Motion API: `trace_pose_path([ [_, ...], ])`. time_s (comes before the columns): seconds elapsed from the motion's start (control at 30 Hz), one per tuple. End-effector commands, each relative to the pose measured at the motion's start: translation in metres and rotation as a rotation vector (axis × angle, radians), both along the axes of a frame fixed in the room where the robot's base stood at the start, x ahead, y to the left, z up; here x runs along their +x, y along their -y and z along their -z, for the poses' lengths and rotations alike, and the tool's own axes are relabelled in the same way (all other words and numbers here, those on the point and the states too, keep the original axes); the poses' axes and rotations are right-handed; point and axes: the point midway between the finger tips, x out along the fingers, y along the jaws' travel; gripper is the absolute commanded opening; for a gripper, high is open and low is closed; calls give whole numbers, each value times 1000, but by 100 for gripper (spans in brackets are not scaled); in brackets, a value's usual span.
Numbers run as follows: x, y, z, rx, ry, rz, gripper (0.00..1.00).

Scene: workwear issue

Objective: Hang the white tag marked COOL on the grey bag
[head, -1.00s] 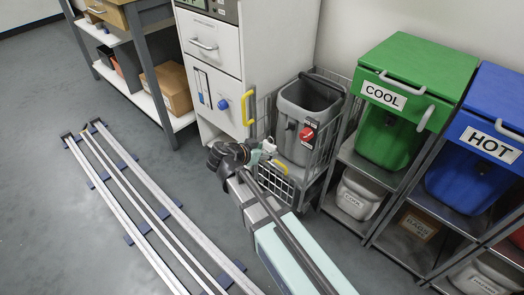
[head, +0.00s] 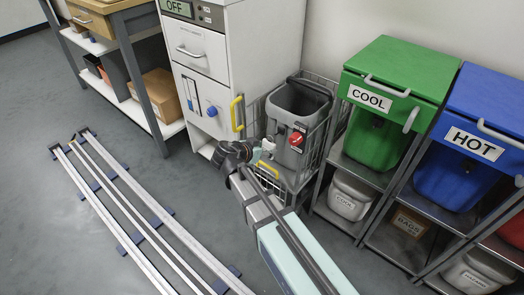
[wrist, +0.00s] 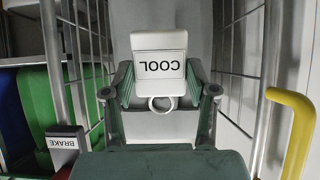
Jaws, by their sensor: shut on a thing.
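My gripper (wrist: 160,88) is shut on the white tag marked COOL (wrist: 158,42). In the wrist view the lettering is upside down, and a ring shows at the tag's lower edge between the green fingers. In the head view my gripper (head: 248,150) is in front of the grey bag (head: 298,103), and the small white tag (head: 268,144) shows close to the bag's lower left front. The bag stands upright and open-topped in a wire frame, with a red knob on its front. I cannot tell whether the tag touches the bag.
Wire walls (wrist: 238,45) rise on both sides of the gripper. A yellow handle (wrist: 292,130) is at right and a lever labelled BRAKE (wrist: 65,141) at left in the wrist view. Green COOL (head: 378,140) and blue HOT (head: 460,170) bins stand right, a white cabinet (head: 215,75) left.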

Motion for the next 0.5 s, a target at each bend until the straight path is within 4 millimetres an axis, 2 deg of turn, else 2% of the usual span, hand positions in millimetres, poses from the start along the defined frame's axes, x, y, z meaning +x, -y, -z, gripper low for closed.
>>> trace_pose_path([
  [0.5,23,17,1,0,0,1,34],
])
